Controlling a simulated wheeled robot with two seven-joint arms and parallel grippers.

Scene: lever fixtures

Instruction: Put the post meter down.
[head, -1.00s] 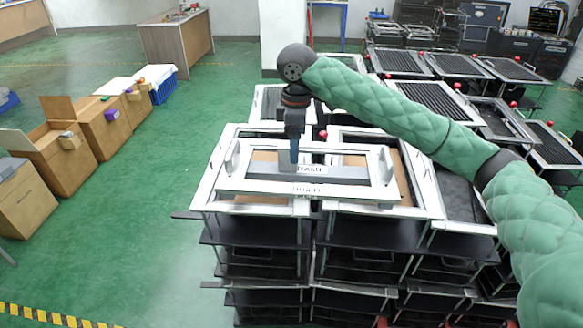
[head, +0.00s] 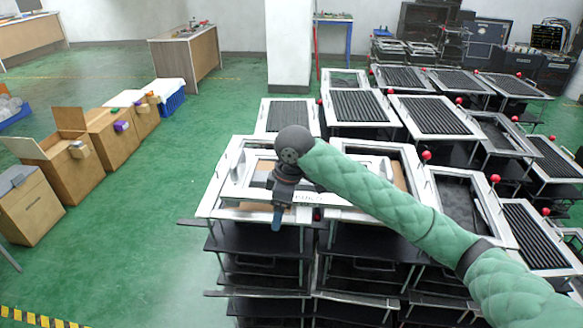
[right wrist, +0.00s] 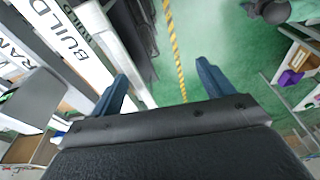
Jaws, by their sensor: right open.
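My right gripper (head: 277,222) is at the front edge of the near white fixture, left of its middle. In the right wrist view its two blue fingers (right wrist: 165,80) are apart with nothing between them. The white fixture frame (head: 232,185) lies on top of a dark stacked rack and is partly hidden by my right arm. Its BUILD label (right wrist: 68,37) is left of the fingers in the right wrist view. I cannot pick out the post meter with certainty. My left gripper is not in view.
More fixtures with dark ribbed panels (head: 357,105) and red knobs stand behind and to the right. Open cardboard boxes (head: 70,160) stand on the left, with a blue crate (head: 172,101) behind them. The green floor (head: 140,230) between boxes and rack is clear.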

